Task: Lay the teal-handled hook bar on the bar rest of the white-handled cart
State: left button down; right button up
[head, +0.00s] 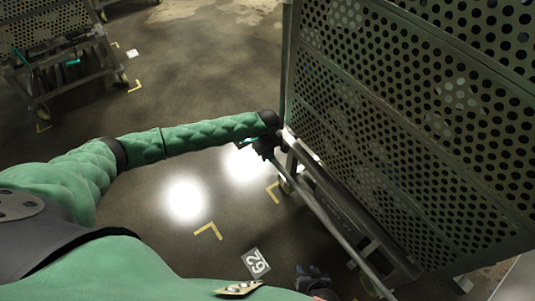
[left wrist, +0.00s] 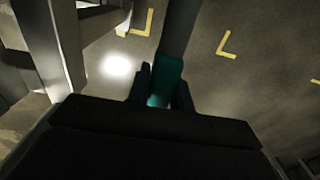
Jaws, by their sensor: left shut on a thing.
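My left gripper (head: 266,148) is shut on the teal handle of the hook bar (head: 318,207). The long grey bar runs from it down to the right, beside the lower frame of the large perforated cart (head: 420,110). In the left wrist view the teal handle (left wrist: 166,82) sits between the two dark fingers (left wrist: 164,88), with the grey shaft leading away upward. I cannot tell whether the bar touches the cart, nor make out a white handle or bar rest. My right gripper (head: 313,279) shows as a dark shape at the bottom; its jaws are unclear.
Another cart (head: 50,65) with small teal parts stands at the upper left. Yellow floor marks (head: 208,231) and a floor tag reading 62 (head: 257,262) lie near me. The dark floor between the carts is open. The perforated cart fills the right side.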

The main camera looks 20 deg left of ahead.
pick_arm(q)
jog(key=shift+f, duration=0.1)
pick_arm(e)
jog(key=shift+r, duration=0.1)
pick_arm(q)
jog(key=c, duration=1.2)
grip_release()
jog(key=shift+o, duration=0.2)
jog(key=shift+f, duration=0.1)
notch_tip(320, 180, up, 7)
jog(key=shift+r, duration=0.5)
pick_arm(e)
jog(key=shift+w+r, duration=0.2)
jog(key=shift+r, duration=0.45)
